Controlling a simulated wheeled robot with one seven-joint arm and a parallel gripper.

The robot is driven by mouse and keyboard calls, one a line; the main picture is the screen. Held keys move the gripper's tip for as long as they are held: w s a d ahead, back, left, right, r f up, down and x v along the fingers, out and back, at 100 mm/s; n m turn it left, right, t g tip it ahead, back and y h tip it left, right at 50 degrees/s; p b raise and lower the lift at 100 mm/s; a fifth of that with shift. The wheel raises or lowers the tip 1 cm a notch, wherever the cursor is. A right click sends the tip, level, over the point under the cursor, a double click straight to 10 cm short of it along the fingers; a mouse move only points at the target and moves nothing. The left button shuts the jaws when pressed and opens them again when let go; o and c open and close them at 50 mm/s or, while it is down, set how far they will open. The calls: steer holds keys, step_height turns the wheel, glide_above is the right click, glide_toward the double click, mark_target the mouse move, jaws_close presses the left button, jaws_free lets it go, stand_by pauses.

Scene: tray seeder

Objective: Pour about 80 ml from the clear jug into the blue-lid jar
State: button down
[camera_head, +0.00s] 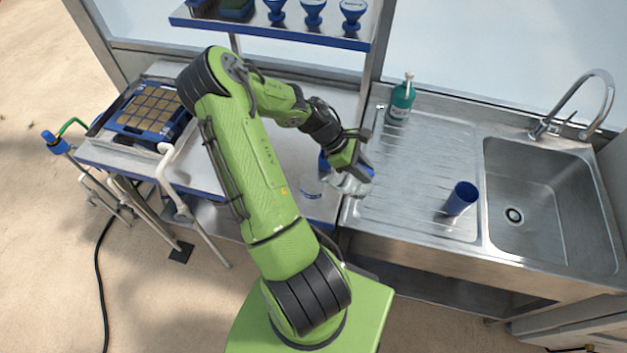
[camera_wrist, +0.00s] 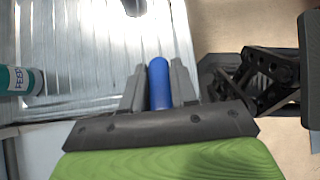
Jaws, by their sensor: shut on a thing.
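My gripper (camera_head: 361,153) is shut on a blue bar-shaped handle (camera_wrist: 159,84), which shows between its two fingers in the wrist view. In the head view a clear vessel with blue parts, which looks like the clear jug (camera_head: 349,184), hangs just under the gripper near the gap between bench and sink unit. The gripper and wrist hide part of it. I cannot tell its tilt or its liquid level. A blue curved mark (camera_head: 312,194) shows on the bench to its left. I cannot make out the blue-lid jar for certain.
A teal pump bottle (camera_head: 401,103) stands at the back of the drainboard (camera_head: 425,150). A shelf (camera_head: 275,33) with blue items is above the bench. A seed tray (camera_head: 150,108) is at left.

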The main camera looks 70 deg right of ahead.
mark_target(371, 171)
steer(key=shift+w+a+r+g, duration=0.1)
steer(key=shift+w+r+g, duration=0.6)
steer(key=shift+w+g, duration=0.1)
stand_by(1.3)
steer(key=shift+s+f, duration=0.15)
steer(key=shift+s, duration=0.15)
steer(key=s+f+t, duration=0.2)
steer(key=t, duration=0.1)
steer(key=s+f+t, duration=0.1)
steer(key=t, duration=0.1)
steer(key=shift+s+d+y, duration=0.3)
steer(key=shift+d, duration=0.1)
steer(key=shift+w+a+f+b, duration=0.1)
steer(key=shift+w+f+b, duration=0.1)
steer(key=shift+b, duration=0.15)
steer(key=shift+w, duration=0.1)
steer(key=shift+s, duration=0.2)
steer(key=shift+w, duration=0.1)
